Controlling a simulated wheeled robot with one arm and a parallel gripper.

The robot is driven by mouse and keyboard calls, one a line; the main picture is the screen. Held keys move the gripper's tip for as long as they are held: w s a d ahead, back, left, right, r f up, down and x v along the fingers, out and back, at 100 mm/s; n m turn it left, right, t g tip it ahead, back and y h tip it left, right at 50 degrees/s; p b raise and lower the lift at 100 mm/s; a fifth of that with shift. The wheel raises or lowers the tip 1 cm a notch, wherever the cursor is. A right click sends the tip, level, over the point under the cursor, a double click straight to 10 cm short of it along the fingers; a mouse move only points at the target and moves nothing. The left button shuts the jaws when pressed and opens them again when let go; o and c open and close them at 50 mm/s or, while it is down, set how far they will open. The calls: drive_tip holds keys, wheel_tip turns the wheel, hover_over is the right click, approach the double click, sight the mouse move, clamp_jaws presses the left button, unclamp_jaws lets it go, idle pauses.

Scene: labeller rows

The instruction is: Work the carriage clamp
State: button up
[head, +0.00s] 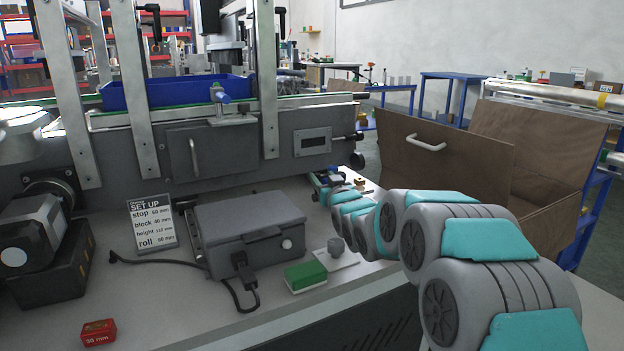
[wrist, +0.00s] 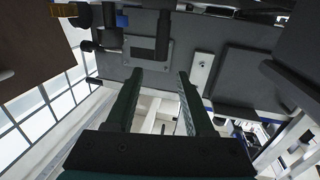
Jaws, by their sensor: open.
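My gripper (head: 322,178) is at the far end of my grey and teal arm, low by the right end of the labeller. In the wrist view its two dark fingers (wrist: 157,82) are open, with nothing between them. Beyond the fingertips a black lever-like part (wrist: 163,36) stands out in front of a grey plate. In the head view, black knobs (head: 356,163) sit at the machine's right end, and a blue-topped knob on a bracket (head: 222,97) sits on the front rail. I cannot tell which part is the carriage clamp.
A set-up card (head: 152,223), a grey box (head: 247,228) with a cable, a green block (head: 305,276) and a red block (head: 98,332) are on the bench. A blue tray (head: 175,91) is on the conveyor. An open brown carton (head: 440,165) stands at the right.

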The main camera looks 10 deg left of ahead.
sight(318, 177)
drive_tip(key=shift+w+a+f+b, duration=0.2)
drive_tip(key=shift+w+f+b, duration=0.25)
drive_tip(key=shift+f, duration=0.3)
drive_tip(key=shift+x, duration=3.25)
drive_tip(key=shift+w+a+p, duration=0.25)
drive_tip(key=shift+w+p, duration=0.05)
drive_tip(key=shift+w, duration=0.3)
drive_tip(key=shift+c, duration=0.3)
clamp_jaws()
